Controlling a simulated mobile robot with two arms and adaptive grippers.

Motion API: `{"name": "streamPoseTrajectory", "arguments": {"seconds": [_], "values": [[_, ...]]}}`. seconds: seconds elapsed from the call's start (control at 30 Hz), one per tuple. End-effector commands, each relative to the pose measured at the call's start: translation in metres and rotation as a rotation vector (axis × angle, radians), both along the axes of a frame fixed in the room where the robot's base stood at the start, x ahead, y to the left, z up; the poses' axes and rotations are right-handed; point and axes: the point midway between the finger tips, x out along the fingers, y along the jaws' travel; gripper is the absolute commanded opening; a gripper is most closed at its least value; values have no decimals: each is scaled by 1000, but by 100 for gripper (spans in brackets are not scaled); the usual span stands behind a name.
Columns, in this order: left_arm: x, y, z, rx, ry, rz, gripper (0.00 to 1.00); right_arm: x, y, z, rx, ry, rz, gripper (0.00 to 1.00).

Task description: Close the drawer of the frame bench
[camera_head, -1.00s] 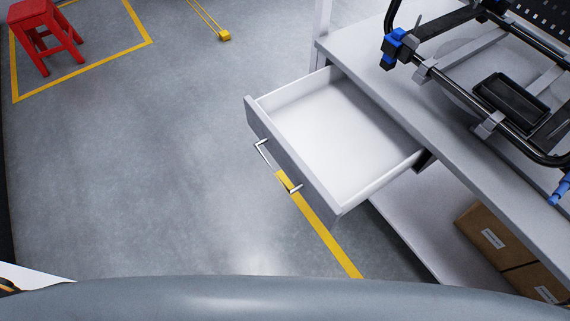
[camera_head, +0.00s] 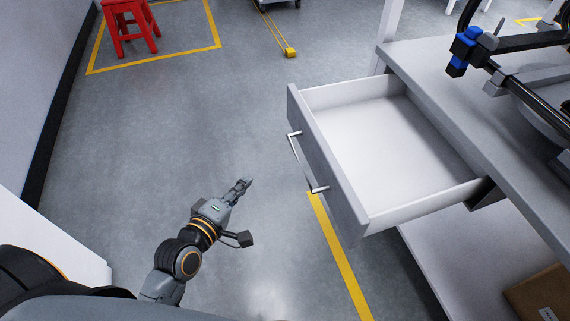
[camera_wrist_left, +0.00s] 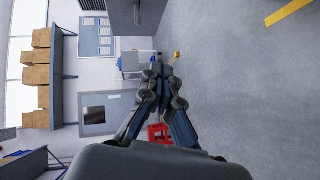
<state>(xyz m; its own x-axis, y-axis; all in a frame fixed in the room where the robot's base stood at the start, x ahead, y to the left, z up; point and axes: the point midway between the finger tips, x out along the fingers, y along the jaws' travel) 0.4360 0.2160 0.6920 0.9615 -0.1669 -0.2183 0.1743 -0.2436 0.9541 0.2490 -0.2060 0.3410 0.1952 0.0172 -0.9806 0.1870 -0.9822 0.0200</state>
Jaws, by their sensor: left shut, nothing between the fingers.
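The drawer (camera_head: 392,150) of the frame bench (camera_head: 440,75) is pulled well out and empty, with a white inside and a grey front (camera_head: 325,165). A silver bar handle (camera_head: 305,162) is on that front. My left gripper (camera_head: 246,183) is shut and empty, to the left of the drawer front and apart from the handle. In the left wrist view the shut fingers (camera_wrist_left: 161,62) point up the picture. My right gripper is not in view.
A bike-like black frame with blue clamps (camera_head: 463,50) rests on the bench top. A cardboard box (camera_head: 540,293) sits on the lower shelf. A red stool (camera_head: 130,25) stands far back left. The floor left of the drawer is clear.

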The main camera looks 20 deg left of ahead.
Motion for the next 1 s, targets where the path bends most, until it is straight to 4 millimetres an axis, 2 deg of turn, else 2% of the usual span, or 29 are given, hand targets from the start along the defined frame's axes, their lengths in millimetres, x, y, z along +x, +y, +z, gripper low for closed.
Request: {"name": "streamPoseTrajectory", "arguments": {"seconds": [0.1, 0.23, 0.37, 0.8, 1.0], "values": [[-2, -1, 27, -64, -54, 3, 0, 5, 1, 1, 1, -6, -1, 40], [1, -3, 38, -88, -71, 3, 0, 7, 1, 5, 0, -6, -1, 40], [16, -5, 36, -87, -73, 5, 0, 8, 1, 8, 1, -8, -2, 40], [100, -23, 23, -86, -70, 3, 0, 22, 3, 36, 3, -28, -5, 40], [113, -46, 17, -86, -69, 3, 0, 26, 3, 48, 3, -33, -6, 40]]}}
